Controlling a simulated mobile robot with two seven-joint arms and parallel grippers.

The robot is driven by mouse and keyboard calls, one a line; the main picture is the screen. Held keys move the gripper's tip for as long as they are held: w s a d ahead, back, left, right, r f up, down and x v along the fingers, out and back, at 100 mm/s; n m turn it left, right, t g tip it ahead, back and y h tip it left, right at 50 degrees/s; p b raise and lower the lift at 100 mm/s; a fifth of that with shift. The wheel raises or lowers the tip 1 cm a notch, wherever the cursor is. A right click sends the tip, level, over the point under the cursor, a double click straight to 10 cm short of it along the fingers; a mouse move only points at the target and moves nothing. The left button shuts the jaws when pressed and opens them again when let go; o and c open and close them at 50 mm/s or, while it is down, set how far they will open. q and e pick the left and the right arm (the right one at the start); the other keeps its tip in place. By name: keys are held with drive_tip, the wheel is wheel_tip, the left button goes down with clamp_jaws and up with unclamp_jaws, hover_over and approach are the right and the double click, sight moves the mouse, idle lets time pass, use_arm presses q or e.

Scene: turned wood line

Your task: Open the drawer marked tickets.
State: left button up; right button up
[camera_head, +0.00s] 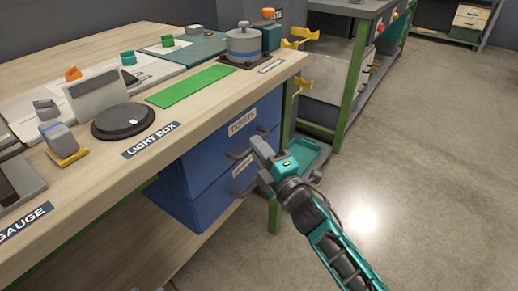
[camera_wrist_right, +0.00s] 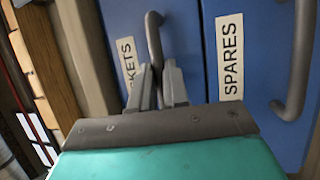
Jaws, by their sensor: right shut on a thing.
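The blue tickets drawer (camera_head: 213,158) is the upper one under the wooden bench, with a white label (camera_head: 242,122) reading TICKETS and a dark bar handle (camera_head: 237,154). Its front looks about in line with the drawer below; I cannot tell any small gap. My right gripper (camera_head: 262,152) reaches in from the lower right at the drawer front. In the wrist view, the right gripper's fingers (camera_wrist_right: 160,85) are shut on the tickets handle (camera_wrist_right: 154,42), partly covering the label (camera_wrist_right: 128,62). My left gripper is not in view.
The spares drawer (camera_wrist_right: 260,120) with its own handle (camera_wrist_right: 298,70) sits directly below. The bench top (camera_head: 200,125) holds a light box puck (camera_head: 123,121), a green strip (camera_head: 190,86) and a grey pot (camera_head: 243,42). The floor (camera_head: 400,150) at right is clear.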

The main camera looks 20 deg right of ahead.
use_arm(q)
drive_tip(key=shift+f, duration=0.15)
use_arm(e)
clamp_jaws()
use_arm(q)
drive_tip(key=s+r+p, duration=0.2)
drive_tip(key=p, duration=0.3)
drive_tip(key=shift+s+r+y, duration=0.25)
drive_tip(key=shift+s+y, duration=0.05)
use_arm(e)
drive_tip(key=s+d, duration=1.5)
drive_tip(key=s, duration=0.4)
drive_tip(key=shift+s, duration=0.1)
drive_tip(key=o, duration=0.7)
unclamp_jaws()
